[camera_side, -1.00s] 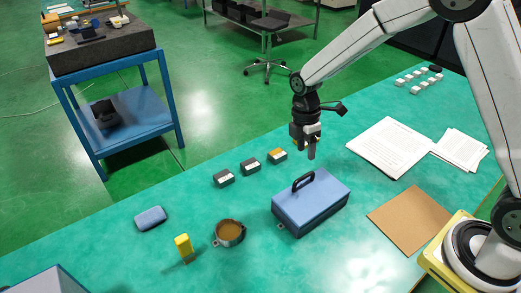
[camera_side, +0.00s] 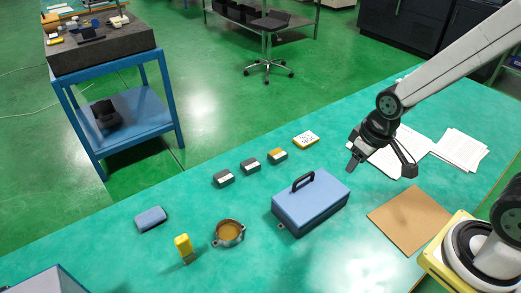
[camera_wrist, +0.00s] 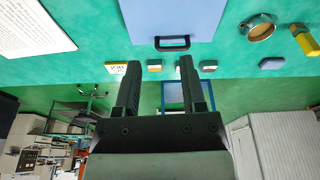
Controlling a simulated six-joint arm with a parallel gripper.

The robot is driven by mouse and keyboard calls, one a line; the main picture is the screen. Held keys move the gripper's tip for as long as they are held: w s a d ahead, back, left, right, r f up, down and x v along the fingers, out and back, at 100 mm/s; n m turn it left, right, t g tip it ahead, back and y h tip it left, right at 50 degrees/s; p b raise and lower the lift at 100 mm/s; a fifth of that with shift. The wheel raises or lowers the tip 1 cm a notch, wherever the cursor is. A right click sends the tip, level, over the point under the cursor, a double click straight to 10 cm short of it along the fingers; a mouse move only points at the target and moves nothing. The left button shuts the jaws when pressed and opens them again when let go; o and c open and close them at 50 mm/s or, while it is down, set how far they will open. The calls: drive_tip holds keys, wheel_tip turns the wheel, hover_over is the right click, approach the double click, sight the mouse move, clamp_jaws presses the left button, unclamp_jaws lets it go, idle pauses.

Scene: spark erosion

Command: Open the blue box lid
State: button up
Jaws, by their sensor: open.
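The blue box (camera_side: 312,205) stands on the green table in the side view, its lid shut flat. A black handle (camera_side: 303,180) stands up near the lid's far edge. A small metal tab sticks out at the box's front left corner. My gripper (camera_side: 352,168) is tilted, above and just to the right of the box's far right corner, apart from it. In the wrist view the blue lid (camera_wrist: 172,12) and handle (camera_wrist: 172,43) show at the top, beyond the fingertips (camera_wrist: 160,62). The fingers are spread with nothing between them.
Several small grey blocks, one with an orange top (camera_side: 277,156), and a yellow-white item (camera_side: 306,141) lie behind the box. A round brown-filled dish (camera_side: 229,233) and a yellow block (camera_side: 184,248) stand left. Papers (camera_side: 460,149) and a brown sheet (camera_side: 409,219) lie right.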

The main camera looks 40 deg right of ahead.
drive_tip(key=shift+s+m, duration=0.5)
drive_tip(key=shift+c, duration=0.3)
drive_tip(key=shift+w, duration=0.15)
clamp_jaws()
drive_tip(key=w+f+g, duration=0.2)
drive_tip(key=w+g, duration=0.1)
drive_tip(key=w, duration=0.6)
drive_tip(key=w+a+f+g, duration=0.1)
drive_tip(key=w+f+g, duration=0.2)
drive_tip(key=w, duration=0.6)
drive_tip(key=shift+w+f, duration=0.15)
drive_tip(key=shift+f, duration=0.1)
